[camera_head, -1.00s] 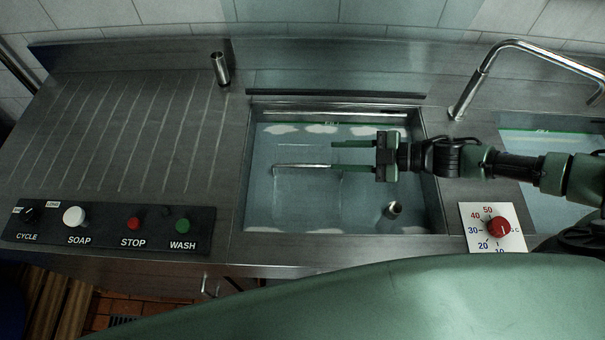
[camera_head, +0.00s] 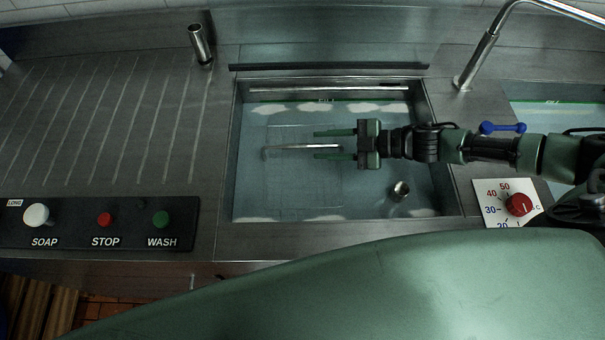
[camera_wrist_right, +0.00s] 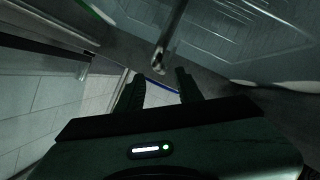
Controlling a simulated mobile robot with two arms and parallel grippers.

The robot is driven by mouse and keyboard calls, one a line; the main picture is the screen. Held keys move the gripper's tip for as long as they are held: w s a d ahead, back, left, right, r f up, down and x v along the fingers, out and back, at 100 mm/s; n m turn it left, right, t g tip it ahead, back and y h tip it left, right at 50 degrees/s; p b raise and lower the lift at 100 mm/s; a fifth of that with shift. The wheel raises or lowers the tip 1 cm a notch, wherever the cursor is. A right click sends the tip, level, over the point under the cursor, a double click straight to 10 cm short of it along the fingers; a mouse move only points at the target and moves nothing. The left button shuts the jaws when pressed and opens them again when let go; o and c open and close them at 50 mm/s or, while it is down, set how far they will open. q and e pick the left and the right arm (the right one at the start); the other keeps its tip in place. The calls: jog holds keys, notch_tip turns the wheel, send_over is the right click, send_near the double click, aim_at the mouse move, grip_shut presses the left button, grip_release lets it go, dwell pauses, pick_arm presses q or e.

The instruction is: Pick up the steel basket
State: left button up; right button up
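The steel basket lies in the left sink basin and shows faintly through the water as a pale outline. Its bright handle bar (camera_head: 302,147) runs left to right above it; I take the metal bar (camera_wrist_right: 170,42) in the right wrist view as the same handle. My right gripper (camera_head: 328,144) reaches in from the right, over the basin, with its fingers pointing left. It is open, and in the head view the handle's right end shows between the two fingers. In the wrist view the fingers (camera_wrist_right: 158,90) stand apart with nothing clasped. My left gripper is not in view.
The basin's steel rim (camera_head: 222,165) surrounds the water. A short steel cylinder (camera_head: 400,190) stands in the basin at the lower right. A button panel (camera_head: 80,222) is at the lower left.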

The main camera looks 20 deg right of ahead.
aim_at(306, 146)
jog(key=p+x, duration=0.1)
jog(key=x, duration=0.4)
jog(key=shift+p, duration=0.35)
jog(key=shift+w+a+f, duration=0.2)
jog(key=shift+a+f, duration=0.1)
jog(key=shift+a, duration=0.1)
grip_shut()
jog(key=shift+r, duration=0.1)
dwell(0.6)
